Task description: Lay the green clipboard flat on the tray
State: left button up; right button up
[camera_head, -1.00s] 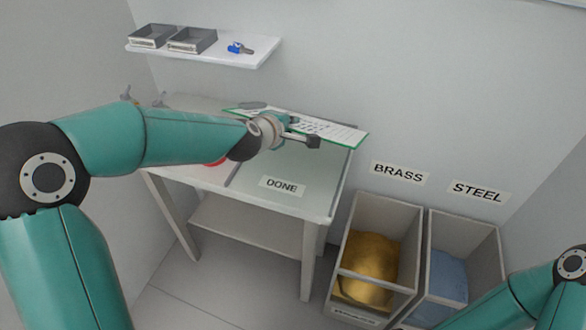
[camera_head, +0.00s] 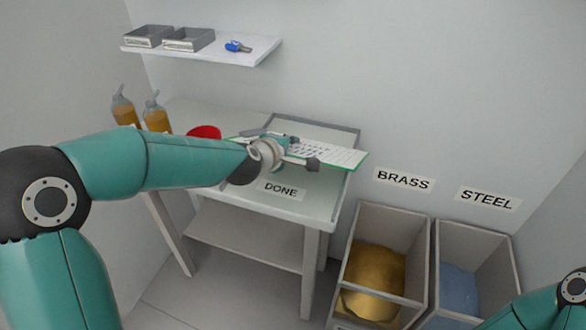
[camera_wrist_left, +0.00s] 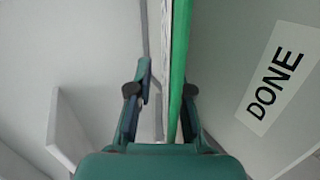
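The green clipboard (camera_head: 335,157) carries a white printed sheet. It is in the air above the table, sheet side up, and covers part of the grey-rimmed tray (camera_head: 315,126). My left gripper (camera_head: 312,158) is at its near edge; its fingers are partly hidden in the head view. In the left wrist view the clipboard (camera_wrist_left: 179,75) shows edge-on between the fingers (camera_wrist_left: 160,90), close to the right-hand finger. It moves with the gripper. A DONE label (camera_head: 280,190) lies in front of the tray. My right gripper is out of view; only part of that arm shows.
A red bowl (camera_head: 204,131) and two amber bottles (camera_head: 124,112) stand at the table's left. A wall shelf (camera_head: 255,50) holds two grey trays and a blue item. Brass (camera_head: 375,275) and steel (camera_head: 458,285) bins stand right of the table.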

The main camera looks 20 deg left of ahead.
pick_arm(q)
jog(key=p+v, duration=0.1)
jog(key=v, duration=0.6)
jog(key=shift+w+r, duration=0.1)
jog(key=shift+s+a+r+p, duration=0.15)
jog(key=shift+s+p, duration=0.15)
jog(key=shift+s, duration=0.25)
jog(key=shift+r, duration=0.15)
